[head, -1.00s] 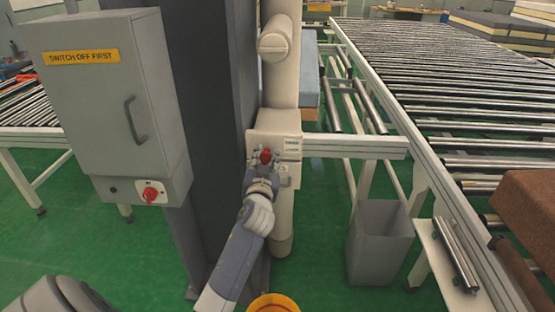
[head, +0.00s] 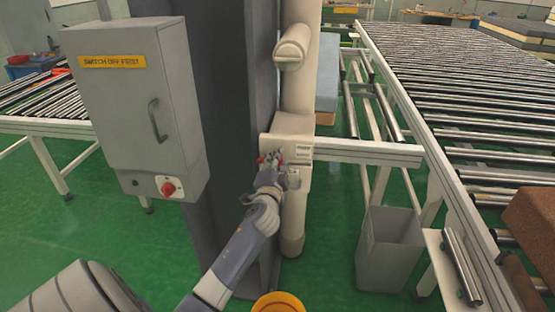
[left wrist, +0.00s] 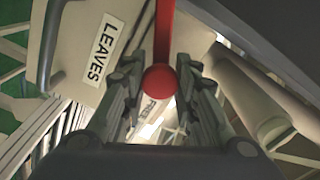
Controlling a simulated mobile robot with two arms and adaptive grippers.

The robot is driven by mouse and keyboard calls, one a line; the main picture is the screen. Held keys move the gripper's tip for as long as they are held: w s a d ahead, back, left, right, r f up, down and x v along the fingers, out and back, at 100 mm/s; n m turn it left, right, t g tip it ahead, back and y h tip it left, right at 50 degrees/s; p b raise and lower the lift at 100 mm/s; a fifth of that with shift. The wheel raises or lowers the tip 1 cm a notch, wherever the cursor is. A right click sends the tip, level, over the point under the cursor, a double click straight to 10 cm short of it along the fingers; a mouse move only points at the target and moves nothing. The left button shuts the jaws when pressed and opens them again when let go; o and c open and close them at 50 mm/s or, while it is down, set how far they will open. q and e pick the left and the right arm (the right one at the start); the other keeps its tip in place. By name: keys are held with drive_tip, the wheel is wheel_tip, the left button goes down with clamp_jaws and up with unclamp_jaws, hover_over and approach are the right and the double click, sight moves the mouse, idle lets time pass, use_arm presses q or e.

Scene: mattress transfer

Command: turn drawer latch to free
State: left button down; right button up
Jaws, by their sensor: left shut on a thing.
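The pale drawer box (head: 290,124) is fixed to the front of the cream column, with small labels on its face. My left gripper (head: 271,161) is at the left part of that face, its fingers around the red latch (head: 262,159). In the left wrist view the red latch (left wrist: 161,45) is a bar with a round end (left wrist: 160,79), lying between the two finger pads of my left gripper (left wrist: 160,95). My right gripper is out of view.
A grey switch cabinet (head: 130,100) with a red knob (head: 168,188) stands left of the box. A roller conveyor (head: 470,90) and a grey bin (head: 390,245) are on the right. Green floor (head: 335,260) is open between column and bin.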

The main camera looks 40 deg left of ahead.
use_arm(q)
drive_tip(key=m, duration=0.3)
drive_tip(key=m+p, duration=0.1)
drive_tip(key=shift+a+r+m, duration=0.15)
drive_tip(key=shift+r+m, duration=0.1)
drive_tip(key=shift+m, duration=0.15)
idle(0.4)
drive_tip(key=c, duration=1.4)
unclamp_jaws()
drive_tip(key=shift+o, duration=0.9)
drive_tip(key=shift+w+f, duration=0.15)
drive_tip(key=v, duration=1.2)
drive_tip(key=shift+f, duration=0.15)
